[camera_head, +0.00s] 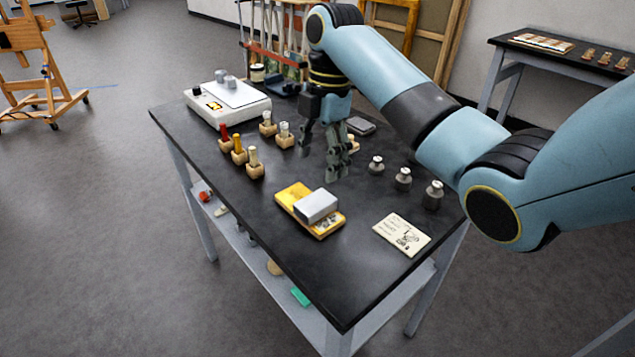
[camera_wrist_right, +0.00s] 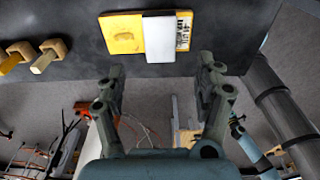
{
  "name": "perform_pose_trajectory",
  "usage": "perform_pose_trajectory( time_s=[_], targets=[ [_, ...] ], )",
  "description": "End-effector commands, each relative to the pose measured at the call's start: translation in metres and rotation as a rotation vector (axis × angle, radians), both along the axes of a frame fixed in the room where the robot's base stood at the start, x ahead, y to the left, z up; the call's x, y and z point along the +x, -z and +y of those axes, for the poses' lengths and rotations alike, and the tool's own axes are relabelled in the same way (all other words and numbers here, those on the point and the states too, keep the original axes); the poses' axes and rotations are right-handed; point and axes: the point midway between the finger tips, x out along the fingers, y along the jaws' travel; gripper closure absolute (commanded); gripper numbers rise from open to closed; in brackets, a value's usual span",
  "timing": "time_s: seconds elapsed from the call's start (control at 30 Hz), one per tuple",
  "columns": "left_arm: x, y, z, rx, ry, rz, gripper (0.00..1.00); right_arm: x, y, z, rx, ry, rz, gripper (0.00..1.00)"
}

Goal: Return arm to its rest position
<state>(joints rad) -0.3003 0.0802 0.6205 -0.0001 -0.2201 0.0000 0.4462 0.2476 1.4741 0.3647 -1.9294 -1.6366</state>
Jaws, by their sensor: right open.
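My right arm (camera_head: 385,80) comes in from the right and reaches over the dark table (camera_head: 374,290). My right gripper (camera_head: 325,158) hangs fingers down above the table, behind the yellow box. In the right wrist view my right gripper (camera_wrist_right: 162,75) has its two fingers wide apart with nothing between them. The yellow box (camera_head: 291,195) lies on the table with a light grey block (camera_head: 316,205) on it; the box also shows in the wrist view (camera_wrist_right: 122,34). My left gripper is not in view.
A white scale (camera_head: 230,102) stands at the back left. Several wooden blocks holding coloured pieces (camera_head: 255,168) stand left of my gripper. Several metal weights (camera_head: 403,178) stand to the right. A printed card (camera_head: 402,234) lies near the right edge. The front corner is clear.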

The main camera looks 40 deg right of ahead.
Motion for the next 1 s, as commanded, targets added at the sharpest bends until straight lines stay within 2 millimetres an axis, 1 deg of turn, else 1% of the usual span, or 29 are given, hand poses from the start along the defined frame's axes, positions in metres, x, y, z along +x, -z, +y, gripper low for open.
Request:
perform_pose_trajectory(
  time_s=[0.03, 0.1, 0.23, 0.77, 0.87, 0.97, 1.0],
  targets=[
    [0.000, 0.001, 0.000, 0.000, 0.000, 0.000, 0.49, 0.001, -0.008, -0.002, -0.002, 0.001, -0.003, 0.30],
    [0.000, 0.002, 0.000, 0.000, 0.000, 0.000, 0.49, 0.001, -0.016, -0.002, -0.001, 0.001, -0.002, 0.30],
    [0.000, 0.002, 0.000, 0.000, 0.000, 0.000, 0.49, 0.000, -0.024, -0.003, 0.000, 0.000, 0.000, 0.30],
    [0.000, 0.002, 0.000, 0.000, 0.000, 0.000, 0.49, 0.000, -0.024, -0.003, 0.000, 0.002, 0.001, 0.30],
    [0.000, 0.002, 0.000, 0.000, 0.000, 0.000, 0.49, -0.008, -0.016, -0.001, -0.009, 0.041, 0.002, 0.30],
    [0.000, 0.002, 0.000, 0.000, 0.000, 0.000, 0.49, -0.032, 0.006, 0.006, -0.034, 0.175, -0.007, 0.30],
    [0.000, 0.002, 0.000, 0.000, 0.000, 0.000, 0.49, -0.047, 0.017, 0.010, -0.046, 0.260, -0.017, 0.30]
  ],
)
